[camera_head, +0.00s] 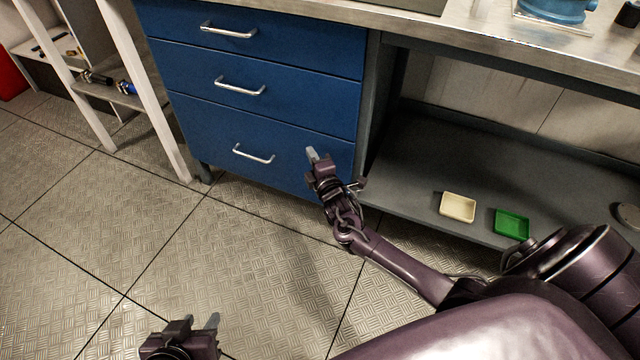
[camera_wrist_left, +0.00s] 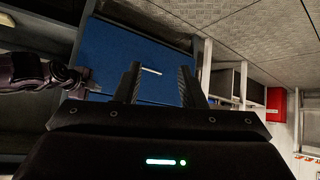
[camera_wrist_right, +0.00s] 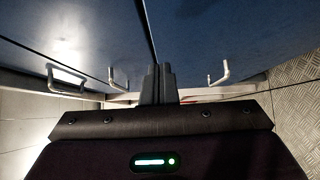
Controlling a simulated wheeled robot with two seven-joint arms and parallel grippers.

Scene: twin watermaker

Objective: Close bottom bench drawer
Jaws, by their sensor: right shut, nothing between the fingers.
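The bottom bench drawer (camera_head: 222,132) is the lowest of three blue fronts under the bench, with a silver bar handle (camera_head: 253,154). Its front looks level, or nearly so, with the drawers above. My right gripper (camera_head: 313,156) is shut and empty, in front of the right part of this drawer front, right of the handle. I cannot tell whether it touches. In the right wrist view its fingers (camera_wrist_right: 158,84) are together, close to the blue fronts. My left gripper (camera_head: 196,328) is low over the floor, away from the drawers. Its fingers (camera_wrist_left: 160,85) are apart with nothing between them.
The middle drawer (camera_head: 300,98) and top drawer (camera_head: 290,40) look shut. Right of them is an open shelf (camera_head: 420,160) with a cream tray (camera_head: 458,207) and a green tray (camera_head: 511,224). A white-legged rack (camera_head: 150,90) stands left. The floor before the drawers is clear.

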